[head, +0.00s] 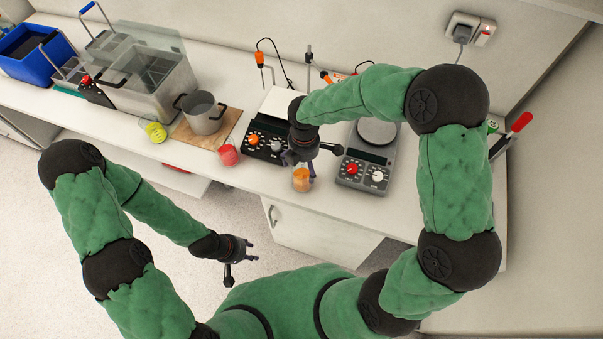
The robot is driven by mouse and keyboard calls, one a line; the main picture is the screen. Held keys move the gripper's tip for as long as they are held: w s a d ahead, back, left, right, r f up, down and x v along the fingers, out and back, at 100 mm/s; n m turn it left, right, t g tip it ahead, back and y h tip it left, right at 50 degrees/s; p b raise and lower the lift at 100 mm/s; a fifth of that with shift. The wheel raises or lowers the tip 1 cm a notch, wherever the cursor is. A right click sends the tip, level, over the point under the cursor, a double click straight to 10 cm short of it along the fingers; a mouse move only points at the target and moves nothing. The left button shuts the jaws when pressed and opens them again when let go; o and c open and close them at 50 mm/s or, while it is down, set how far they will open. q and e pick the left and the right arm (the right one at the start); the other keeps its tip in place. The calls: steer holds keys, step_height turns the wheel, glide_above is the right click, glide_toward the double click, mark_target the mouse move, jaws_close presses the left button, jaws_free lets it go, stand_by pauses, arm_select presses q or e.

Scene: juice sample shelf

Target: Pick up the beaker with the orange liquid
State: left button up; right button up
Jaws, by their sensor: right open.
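The beaker with the orange liquid (301,181) stands near the front edge of the white bench, between two black-and-grey devices. My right gripper (300,164) reaches down from above, with its fingers around the beaker's upper part. It is open. Whether a finger touches the glass is hard to tell, as the wrist partly covers the fingers. My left gripper (241,272) is open and empty, low in front of the bench and away from the objects.
A beaker with red liquid (229,155) and one with yellow-green liquid (156,132) stand to the left on the bench (330,202). A steel pot (204,115) sits on a wooden board (232,119). A balance (364,171) stands close on the right. A steel bath (150,88) is further left.

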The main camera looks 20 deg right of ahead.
mark_target(303, 176)
steer(key=shift+w+f, duration=0.15)
steer(key=shift+f, duration=1.25)
step_height(303, 176, down, 5)
steer(key=shift+r+b, duration=0.1)
steer(key=shift+b, duration=0.45)
steer(key=c, duration=1.5)
